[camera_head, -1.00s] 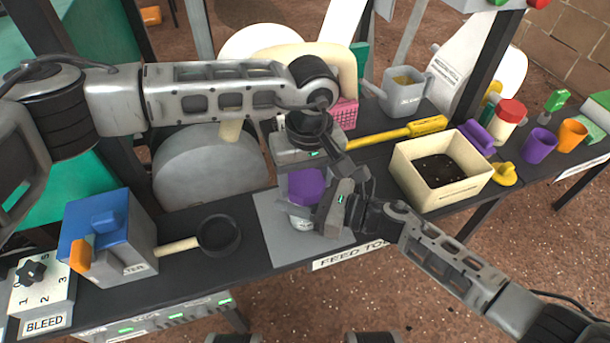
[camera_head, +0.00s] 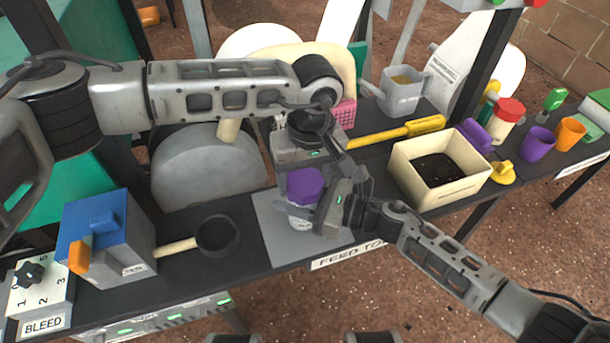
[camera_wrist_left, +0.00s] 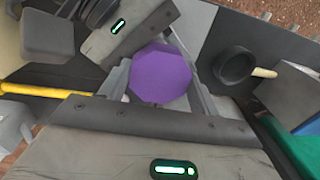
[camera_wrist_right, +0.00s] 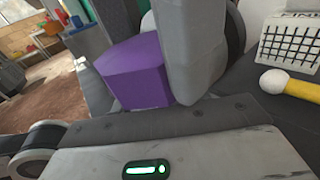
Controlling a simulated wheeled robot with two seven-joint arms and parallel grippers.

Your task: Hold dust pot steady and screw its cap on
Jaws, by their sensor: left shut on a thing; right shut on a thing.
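The purple faceted cap (camera_head: 304,184) sits on top of the pale dust pot (camera_head: 299,222) on the grey mat, near the table's front edge. The cap also shows in the left wrist view (camera_wrist_left: 160,74) and right wrist view (camera_wrist_right: 133,76). My left gripper (camera_head: 306,176) comes down from above and is shut on the cap, its fingers at either side. My right gripper (camera_head: 310,212) reaches in from the right, lower down, and is shut on the pot. The fingers hide most of the pot, so I cannot tell how the cap seats.
A black scoop (camera_head: 217,236) and a blue-lidded box (camera_head: 107,238) stand to the left. A cream planter box (camera_head: 440,196) of dark soil is at the right, with a yellow-handled tool (camera_head: 397,131) behind. The grey mat (camera_head: 275,237) is clear around the pot.

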